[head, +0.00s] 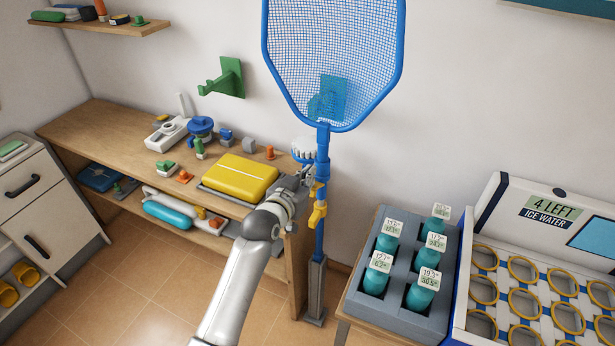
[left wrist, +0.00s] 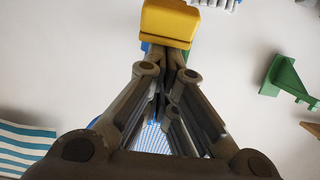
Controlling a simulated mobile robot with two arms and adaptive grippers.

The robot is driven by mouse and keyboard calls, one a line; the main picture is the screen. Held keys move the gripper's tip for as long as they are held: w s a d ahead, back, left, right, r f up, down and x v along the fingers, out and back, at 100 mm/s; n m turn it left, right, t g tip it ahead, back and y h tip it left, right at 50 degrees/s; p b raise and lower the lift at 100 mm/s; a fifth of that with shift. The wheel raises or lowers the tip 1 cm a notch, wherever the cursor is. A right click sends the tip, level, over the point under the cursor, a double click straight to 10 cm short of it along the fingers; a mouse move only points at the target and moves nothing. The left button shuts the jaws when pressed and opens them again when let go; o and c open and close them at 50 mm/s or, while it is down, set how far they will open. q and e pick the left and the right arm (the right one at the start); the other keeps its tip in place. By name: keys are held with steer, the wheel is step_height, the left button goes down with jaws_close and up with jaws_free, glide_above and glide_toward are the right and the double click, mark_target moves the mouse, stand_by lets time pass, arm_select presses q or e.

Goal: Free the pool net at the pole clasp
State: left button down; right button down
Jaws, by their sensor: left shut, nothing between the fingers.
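The pool net (head: 335,60) has a blue frame and pale mesh and stands upright against the wall. Its blue pole (head: 320,240) goes down into a grey floor stand (head: 315,290). The pole clasp (head: 318,212) is a yellow piece on the pole below the net; it also shows as a yellow block in the left wrist view (left wrist: 167,22). My left gripper (head: 308,184) is beside the pole at clasp height. In the left wrist view its fingers (left wrist: 172,50) are shut and empty, with their tips close to the yellow block; I cannot tell if they touch. My right gripper is out of view.
A wooden bench (head: 105,130) with a yellow case (head: 240,176) and small items stands left of the pole. A grey crate (head: 405,320) of teal bottles and a white box (head: 590,205) marked ice water are right. A green hook (head: 226,80) is on the wall.

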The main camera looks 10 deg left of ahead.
arm_select(q)
steer(key=f+t+b, duration=0.1)
steer(key=b, duration=0.2)
steer(key=s+f+t+b, duration=0.1)
steer(key=b, duration=0.1)
steer(key=s+f+t+h+b, duration=0.1)
steer(key=b, duration=0.2)
steer(key=shift+s+a+f+t+b, duration=0.1)
steer(key=shift+a+f+t+b, duration=0.1)
steer(key=shift+a+t+b, duration=0.15)
